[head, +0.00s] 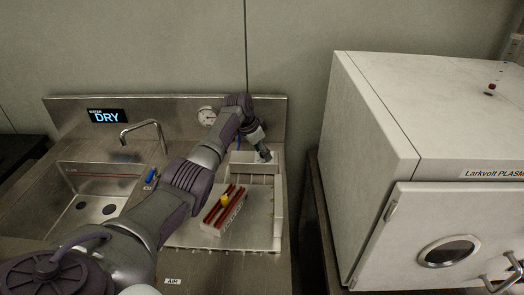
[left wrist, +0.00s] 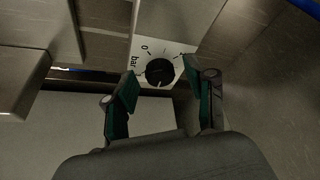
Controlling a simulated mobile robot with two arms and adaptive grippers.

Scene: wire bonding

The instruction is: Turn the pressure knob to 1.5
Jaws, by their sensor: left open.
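The pressure knob (left wrist: 159,71) is a round black knob on a white dial plate marked "0" and "bar", seen in the left wrist view. A light pointer mark shows near its lower edge; the value it points to is too small to read. My left gripper (left wrist: 160,85) is open, with one finger on each side of the knob; I cannot tell whether they touch it. In the head view, my left gripper (head: 265,154) is at the right end of the sink bench and the knob cannot be made out there. My right gripper is not in view.
A red rack with a yellow part (head: 223,211) lies on the bench below my left arm. A faucet (head: 146,130) and sink stand left. A big white plasma cabinet (head: 400,120) stands right.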

